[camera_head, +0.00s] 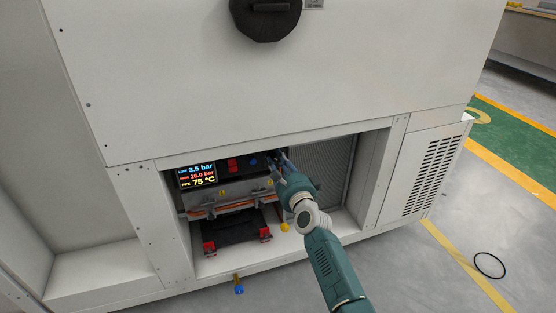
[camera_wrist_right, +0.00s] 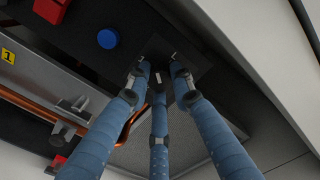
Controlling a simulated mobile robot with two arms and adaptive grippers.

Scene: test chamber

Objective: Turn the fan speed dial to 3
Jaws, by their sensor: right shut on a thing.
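My right gripper (camera_head: 280,156) reaches into the open bay of the white cabinet, at the right end of the black control panel. In the wrist view its three blue fingers (camera_wrist_right: 160,75) are closed around the small dark fan speed dial (camera_wrist_right: 158,86). The dial is mostly hidden between the fingers; a small light mark shows there. I cannot read its setting. In the head view the gripper covers the dial. My left gripper is not in view.
Left of the gripper are a blue button (camera_wrist_right: 107,39), red switches (camera_head: 233,164) and a lit display (camera_head: 197,176) reading 3.5 bar, 16.9 bar and 75 °C. Copper pipes (camera_head: 222,206) run below. The cabinet's upper panel (camera_head: 270,90) overhangs the bay.

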